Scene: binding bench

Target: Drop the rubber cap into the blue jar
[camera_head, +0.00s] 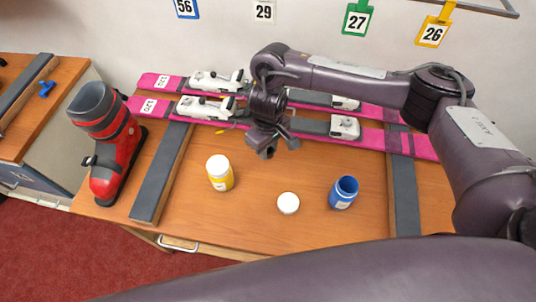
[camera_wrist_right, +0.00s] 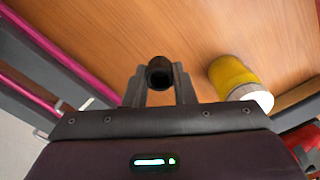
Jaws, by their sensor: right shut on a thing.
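The blue jar (camera_head: 341,196) stands upright and open on the bench, right of centre in the head view. My right gripper (camera_head: 270,147) is above the bench, to the left of the jar and farther back. In the right wrist view, my right gripper (camera_wrist_right: 159,88) is shut on the rubber cap (camera_wrist_right: 160,71), a small dark round piece with a hollow end, between its fingertips. The cap is hard to make out in the head view. My left gripper is not in view.
A yellow jar (camera_head: 221,182) with a white lid stands left of the gripper; it also shows in the wrist view (camera_wrist_right: 232,75). A white lid (camera_head: 288,203) lies beside the blue jar. Pink skis (camera_head: 378,139) lie behind. A red boot (camera_head: 117,152) stands left.

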